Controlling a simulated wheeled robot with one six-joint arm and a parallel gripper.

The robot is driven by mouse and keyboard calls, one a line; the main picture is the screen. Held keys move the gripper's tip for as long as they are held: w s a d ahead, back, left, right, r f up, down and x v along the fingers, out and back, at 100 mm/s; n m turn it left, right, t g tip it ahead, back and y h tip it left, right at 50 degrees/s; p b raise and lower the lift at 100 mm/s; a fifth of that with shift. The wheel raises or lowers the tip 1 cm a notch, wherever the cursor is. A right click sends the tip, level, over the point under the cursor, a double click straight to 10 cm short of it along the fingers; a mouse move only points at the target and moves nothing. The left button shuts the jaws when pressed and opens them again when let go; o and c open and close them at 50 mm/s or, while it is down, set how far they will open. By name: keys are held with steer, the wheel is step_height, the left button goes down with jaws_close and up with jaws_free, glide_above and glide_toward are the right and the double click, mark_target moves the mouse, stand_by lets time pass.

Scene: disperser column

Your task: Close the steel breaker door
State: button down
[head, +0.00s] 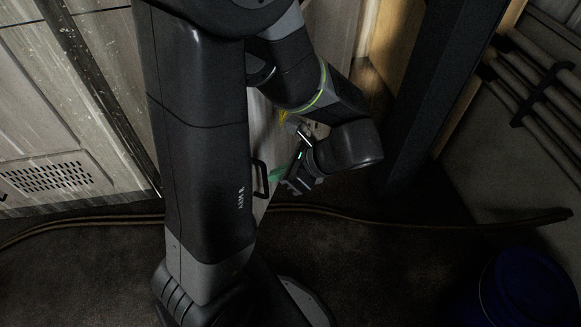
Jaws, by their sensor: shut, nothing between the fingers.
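The steel breaker door seems to be the pale panel (262,125) behind my arm, in the middle of the head view. A black bar handle (260,178) stands at its lower part. My arm covers most of the panel, so its hinge side and how far it stands open cannot be told. My gripper (298,180) is shut and empty. It is just right of the handle in the picture, with a gap between them; whether it touches the panel is unclear. A green patch shows between gripper and handle.
A pale cabinet front with a vented panel (45,176) stands at left. A dark post (425,95) rises right of my gripper, with pipes (535,85) beyond. A cable (400,222) crosses the dark floor. A blue drum (530,290) stands at lower right.

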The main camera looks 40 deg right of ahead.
steer(key=w+a+f, duration=0.2)
steer(key=w+a, duration=0.1)
steer(key=w, duration=0.2)
steer(key=shift+a, duration=0.25)
